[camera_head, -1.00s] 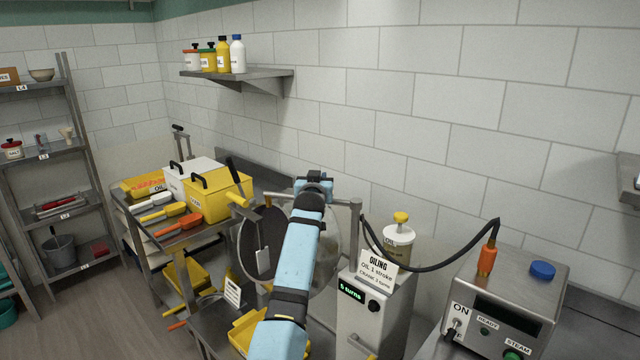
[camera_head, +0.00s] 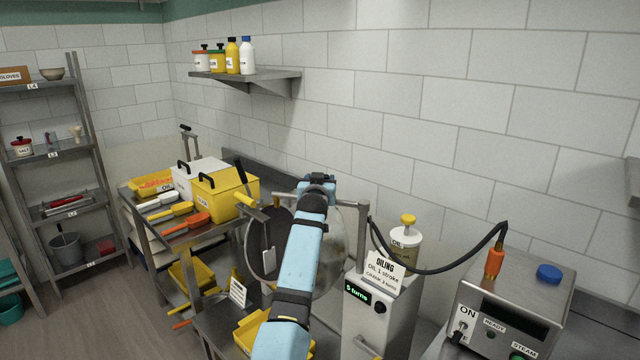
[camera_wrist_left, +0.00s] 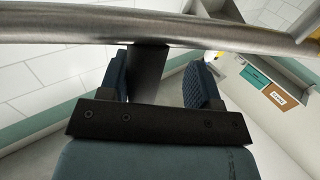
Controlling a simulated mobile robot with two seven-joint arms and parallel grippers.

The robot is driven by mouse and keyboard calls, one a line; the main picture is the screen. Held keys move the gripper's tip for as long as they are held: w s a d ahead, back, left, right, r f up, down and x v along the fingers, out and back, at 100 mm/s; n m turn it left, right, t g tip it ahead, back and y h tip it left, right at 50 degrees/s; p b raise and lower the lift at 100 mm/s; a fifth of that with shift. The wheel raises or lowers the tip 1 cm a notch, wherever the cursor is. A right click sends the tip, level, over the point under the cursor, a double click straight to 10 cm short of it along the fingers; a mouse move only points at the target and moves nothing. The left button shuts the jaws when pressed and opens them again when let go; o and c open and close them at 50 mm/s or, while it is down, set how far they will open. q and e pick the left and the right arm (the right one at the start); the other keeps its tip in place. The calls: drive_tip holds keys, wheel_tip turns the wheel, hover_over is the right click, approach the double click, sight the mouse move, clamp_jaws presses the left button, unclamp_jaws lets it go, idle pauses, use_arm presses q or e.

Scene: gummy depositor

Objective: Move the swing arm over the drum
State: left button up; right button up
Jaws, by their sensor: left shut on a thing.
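The drum (camera_head: 330,262) is a round grey metal vessel, partly hidden behind my left arm. The swing arm (camera_head: 347,204) appears as a thin metal bar reaching left from an upright post, above the drum's top edge. My left gripper (camera_head: 318,183) is at this bar, high over the drum; the blue arm hides much of the contact. In the left wrist view a curved metal bar (camera_wrist_left: 150,24) crosses the top, and a dark grip (camera_wrist_left: 149,72) hangs from it between the fingers of my left gripper (camera_wrist_left: 160,85). My right gripper is not in view.
The oiling unit (camera_head: 375,315) with its sign and an oil jar (camera_head: 404,245) stands right of the drum. A hose (camera_head: 440,268) loops to the steam box (camera_head: 510,310). Yellow bin (camera_head: 222,197) and scoops sit on the left cart. A wall shelf (camera_head: 245,75) holds bottles.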

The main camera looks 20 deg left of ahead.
use_arm(q)
drive_tip(key=shift+r, duration=0.2)
idle(0.3)
drive_tip(key=shift+s+d+f, duration=0.1)
drive_tip(key=shift+s, duration=0.1)
drive_tip(key=b+v, duration=0.2)
drive_tip(key=v, duration=1.1)
drive_tip(key=shift+s, duration=0.2)
drive_tip(key=shift+d, duration=0.1)
